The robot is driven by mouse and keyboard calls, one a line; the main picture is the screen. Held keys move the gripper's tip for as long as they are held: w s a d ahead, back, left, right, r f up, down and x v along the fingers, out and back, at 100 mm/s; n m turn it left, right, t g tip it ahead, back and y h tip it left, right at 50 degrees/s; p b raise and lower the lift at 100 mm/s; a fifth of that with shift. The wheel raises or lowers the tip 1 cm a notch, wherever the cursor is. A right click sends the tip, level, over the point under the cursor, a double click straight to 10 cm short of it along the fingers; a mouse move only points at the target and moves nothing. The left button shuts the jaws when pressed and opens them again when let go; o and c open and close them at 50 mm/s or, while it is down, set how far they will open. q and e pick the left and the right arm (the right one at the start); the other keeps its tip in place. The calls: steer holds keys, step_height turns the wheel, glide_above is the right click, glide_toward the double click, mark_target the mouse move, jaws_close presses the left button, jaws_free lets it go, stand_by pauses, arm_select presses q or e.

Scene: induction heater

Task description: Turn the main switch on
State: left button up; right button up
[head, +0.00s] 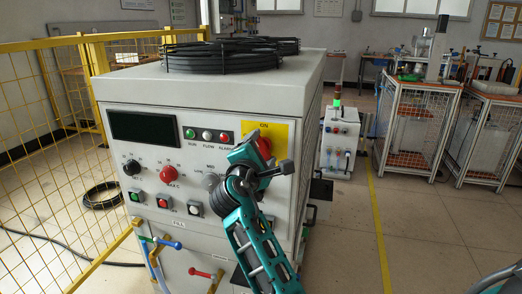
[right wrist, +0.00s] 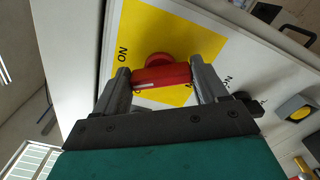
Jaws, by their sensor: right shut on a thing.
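The main switch is a red rotary handle (right wrist: 162,76) on a yellow plate (right wrist: 185,30) marked ON. In the head view the plate (head: 280,130) sits at the upper right of the grey cabinet's front panel, with the ON mark at its top. A bit of the red handle (head: 264,146) shows past my gripper. My right gripper (right wrist: 162,78) has one finger at each end of the red handle and is shut on it. In the head view this gripper (head: 272,162) covers much of the plate and switch. My left gripper is not in view.
The cabinet panel (head: 150,215) carries a dark display (head: 143,126), lamps, knobs and push buttons left of my arm. Black coiled cable (head: 222,55) lies on top. A yellow mesh fence (head: 40,110) stands at the left. Open floor (head: 425,225) lies to the right.

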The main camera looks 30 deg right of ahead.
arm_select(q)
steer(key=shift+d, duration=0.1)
arm_select(e)
steer(key=o, duration=1.1)
steer(key=shift+c, duration=0.2)
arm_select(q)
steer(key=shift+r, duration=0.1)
